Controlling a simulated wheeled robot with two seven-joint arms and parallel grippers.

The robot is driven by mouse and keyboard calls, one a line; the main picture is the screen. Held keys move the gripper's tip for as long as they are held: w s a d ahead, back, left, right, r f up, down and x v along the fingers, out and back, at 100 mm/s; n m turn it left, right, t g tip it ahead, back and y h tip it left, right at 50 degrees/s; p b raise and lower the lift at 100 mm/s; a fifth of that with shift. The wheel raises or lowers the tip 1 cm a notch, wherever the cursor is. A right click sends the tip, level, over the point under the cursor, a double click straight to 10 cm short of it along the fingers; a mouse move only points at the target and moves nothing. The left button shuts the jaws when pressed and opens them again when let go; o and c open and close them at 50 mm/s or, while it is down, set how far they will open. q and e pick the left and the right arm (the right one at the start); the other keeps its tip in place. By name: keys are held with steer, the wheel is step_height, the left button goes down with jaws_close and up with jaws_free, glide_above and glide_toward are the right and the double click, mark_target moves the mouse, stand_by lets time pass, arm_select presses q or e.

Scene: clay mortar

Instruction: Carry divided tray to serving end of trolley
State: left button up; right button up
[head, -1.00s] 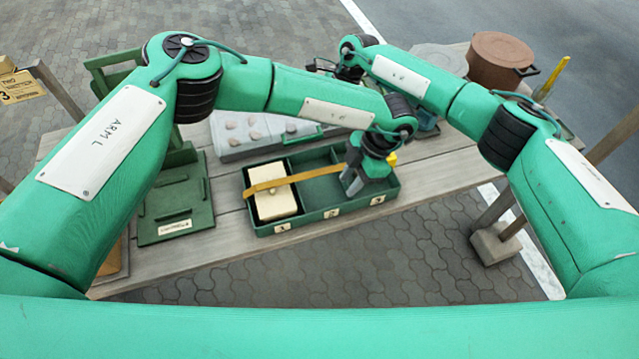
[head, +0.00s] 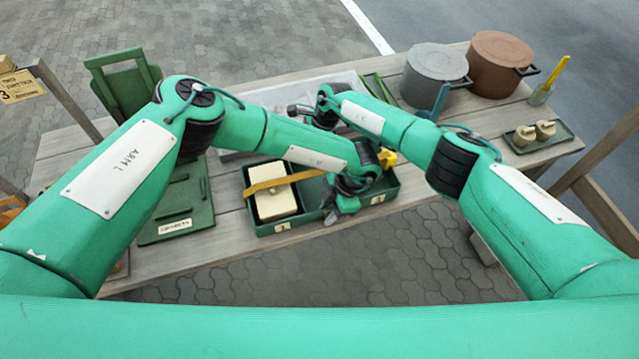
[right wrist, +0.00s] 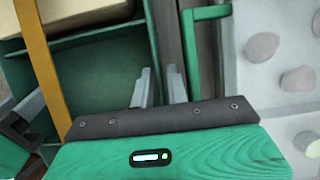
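The green divided tray (head: 388,192) lies on the trolley's wooden top near its front edge. A cream block (head: 276,203) sits in its left part under an ochre strip (head: 270,186). My left gripper (head: 340,208) is at the tray's front wall, right of the block; its finger gap is hard to make out. My right gripper (right wrist: 160,90) is open in the right wrist view, with its fingertips at the tray's far wall (right wrist: 147,25). Whether the wall lies between the fingers is unclear. In the head view its fingers are largely hidden by my arm.
A grey pot (head: 435,68), a brown pot (head: 498,62) and a small tray with two pieces (head: 555,140) stand right.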

arm_select(q)
steer(key=c, duration=0.5)
arm_select(e)
jaws_close()
arm_select(q)
jaws_close()
steer(key=shift+w+r, duration=0.1)
stand_by(0.6)
